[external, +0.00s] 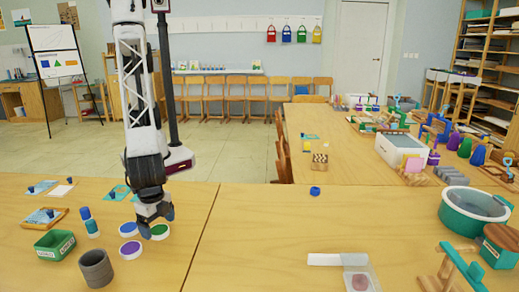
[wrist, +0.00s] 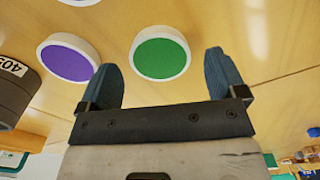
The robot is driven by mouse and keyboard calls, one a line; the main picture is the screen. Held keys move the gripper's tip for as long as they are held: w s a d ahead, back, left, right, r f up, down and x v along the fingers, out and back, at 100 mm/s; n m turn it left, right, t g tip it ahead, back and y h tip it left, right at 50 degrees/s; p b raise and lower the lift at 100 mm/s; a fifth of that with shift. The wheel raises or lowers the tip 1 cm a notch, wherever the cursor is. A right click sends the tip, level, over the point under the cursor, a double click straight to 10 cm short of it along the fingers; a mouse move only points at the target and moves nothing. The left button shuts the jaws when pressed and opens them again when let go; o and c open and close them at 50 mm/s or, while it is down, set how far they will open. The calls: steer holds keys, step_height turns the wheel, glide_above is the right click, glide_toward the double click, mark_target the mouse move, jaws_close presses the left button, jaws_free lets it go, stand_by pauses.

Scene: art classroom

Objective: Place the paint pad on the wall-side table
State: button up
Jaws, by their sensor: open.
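Three round paint pads with white rims lie on the near table (external: 240,245). The green pad (external: 160,233) is right below my gripper (external: 155,213); a purple pad (external: 130,250) and a blue-violet pad (external: 128,229) are to its left. In the wrist view the green pad (wrist: 160,58) appears between the two fingertips (wrist: 160,66), and the purple pad (wrist: 68,58) is left of them. My gripper is open and empty, with its fingers pointing down. A second table (external: 350,168) stands farther back on the right; I cannot tell if it is the wall-side one.
A grey cup (external: 96,268), a green box (external: 55,244) and a blue-capped bottle (external: 89,222) stand left of the pads. The near table's middle is mostly clear.

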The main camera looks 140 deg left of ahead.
mark_target(160, 229)
step_height(160, 229, up, 11)
stand_by(0.6)
stand_by(0.6)
steer(key=s+a+r+m+t, duration=0.1)
steer(key=s+a+r, duration=0.6)
steer(key=s+r, duration=0.25)
steer(key=s+a+r+m, duration=0.1)
steer(key=s+a+r, duration=0.65)
steer(key=r, duration=0.25)
steer(key=s+a+r+m, duration=0.1)
steer(key=s+a, duration=0.1)
steer(key=s, duration=0.6)
steer(key=s+a+r+t, duration=0.1)
steer(key=s+a+r, duration=0.1)
steer(key=s, duration=0.6)
steer(key=s+a+r+m, duration=0.1)
steer(key=s+a, duration=0.3)
steer(key=s, duration=0.4)
steer(key=shift+s+a+r+m+t, duration=0.2)
steer(key=shift+r+m+t, duration=0.1)
steer(key=shift+r, duration=0.3)
